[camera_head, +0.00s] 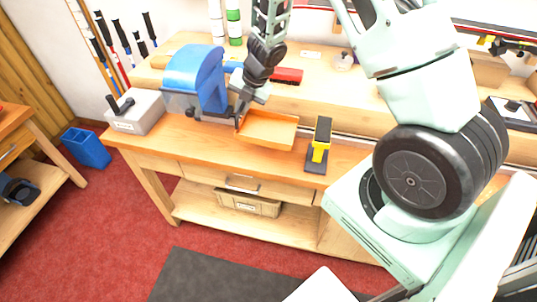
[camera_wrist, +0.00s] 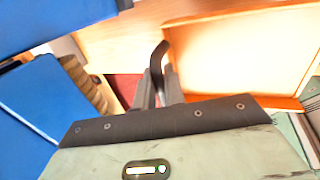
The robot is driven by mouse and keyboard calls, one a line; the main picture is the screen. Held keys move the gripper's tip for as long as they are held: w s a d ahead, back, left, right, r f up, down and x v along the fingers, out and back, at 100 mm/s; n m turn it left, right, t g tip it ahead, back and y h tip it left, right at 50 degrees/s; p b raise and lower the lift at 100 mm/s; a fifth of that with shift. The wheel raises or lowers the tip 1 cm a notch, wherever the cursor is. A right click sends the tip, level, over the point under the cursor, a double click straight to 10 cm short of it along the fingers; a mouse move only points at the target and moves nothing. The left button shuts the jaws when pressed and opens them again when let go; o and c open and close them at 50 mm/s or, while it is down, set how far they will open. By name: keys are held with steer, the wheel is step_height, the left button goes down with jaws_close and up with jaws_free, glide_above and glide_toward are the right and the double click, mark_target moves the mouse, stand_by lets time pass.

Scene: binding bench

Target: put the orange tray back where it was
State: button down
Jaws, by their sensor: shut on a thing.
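The orange tray (camera_head: 268,129) is at the front edge of the bench, between the blue machine and a yellow-and-black tool. In the head view my gripper (camera_head: 241,112) is at the tray's left side. In the wrist view the tray (camera_wrist: 240,58) fills the upper right, with its open inside facing the camera. My gripper (camera_wrist: 160,88) is shut on a dark curved piece at the tray's left edge. The tray looks empty. I cannot tell whether it touches the bench top.
The blue machine (camera_head: 196,78) stands close to the left of my gripper. A grey box (camera_head: 136,112) is at the bench's left end. The yellow-and-black tool (camera_head: 320,146) stands just right of the tray. A red block (camera_head: 287,75) lies on the raised shelf behind.

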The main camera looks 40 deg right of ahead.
mark_target(248, 124)
steer(key=shift+f+g, duration=0.15)
steer(key=shift+g, duration=0.15)
step_height(248, 124, down, 10)
steer(key=b, duration=0.4)
steer(key=shift+d+r, duration=0.1)
steer(key=shift+r, duration=0.1)
steer(key=c, duration=1.5)
jaws_free()
